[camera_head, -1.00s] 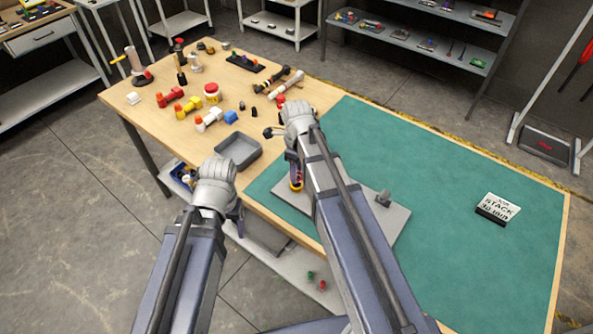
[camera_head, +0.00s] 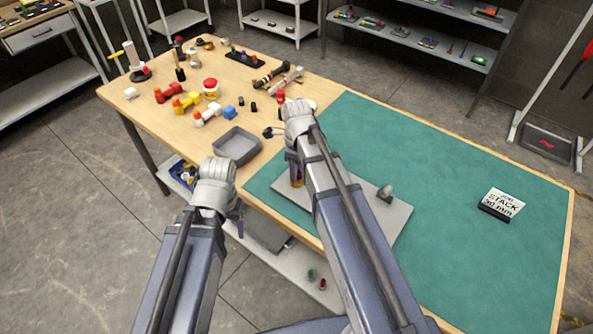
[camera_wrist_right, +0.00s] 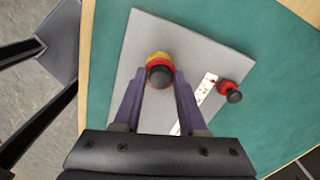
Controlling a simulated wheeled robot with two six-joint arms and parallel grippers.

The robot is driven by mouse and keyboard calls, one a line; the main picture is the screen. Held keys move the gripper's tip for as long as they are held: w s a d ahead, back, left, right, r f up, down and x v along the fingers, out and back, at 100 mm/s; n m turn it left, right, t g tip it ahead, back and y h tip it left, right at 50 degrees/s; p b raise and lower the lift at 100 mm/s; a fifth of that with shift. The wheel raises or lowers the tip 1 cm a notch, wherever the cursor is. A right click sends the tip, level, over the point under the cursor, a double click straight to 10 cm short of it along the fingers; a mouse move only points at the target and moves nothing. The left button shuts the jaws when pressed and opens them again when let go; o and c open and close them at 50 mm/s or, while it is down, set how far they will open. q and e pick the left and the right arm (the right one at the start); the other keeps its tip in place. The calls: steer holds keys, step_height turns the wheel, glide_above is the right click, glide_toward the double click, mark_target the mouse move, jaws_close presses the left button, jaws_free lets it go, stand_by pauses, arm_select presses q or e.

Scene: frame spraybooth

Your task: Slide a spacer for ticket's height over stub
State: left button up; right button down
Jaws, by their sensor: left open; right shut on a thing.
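The ticket (camera_head: 501,204), a small sign reading "STACK 30 mm", stands on the green mat at the right. The grey plate (camera_head: 385,222) lies on the mat, partly hidden behind my right arm. My right gripper (camera_head: 294,178) points down over the plate's left part. The stub is not clearly distinguishable there, so seating cannot be told. My left gripper (camera_head: 238,221) is open and empty near the table's front edge.
A grey tray (camera_head: 237,146) stands left of the mat. Several coloured parts crowd the wooden table's far left. The mat's right side is mostly clear.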

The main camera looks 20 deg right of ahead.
steer(key=shift+f, duration=0.15)
steer(key=shift+c, duration=1.9)
jaws_free()
step_height(320, 180, up, 8)
steer(key=p, duration=0.7)
steer(key=shift+p, duration=0.35)
steer(key=shift+f, duration=0.1)
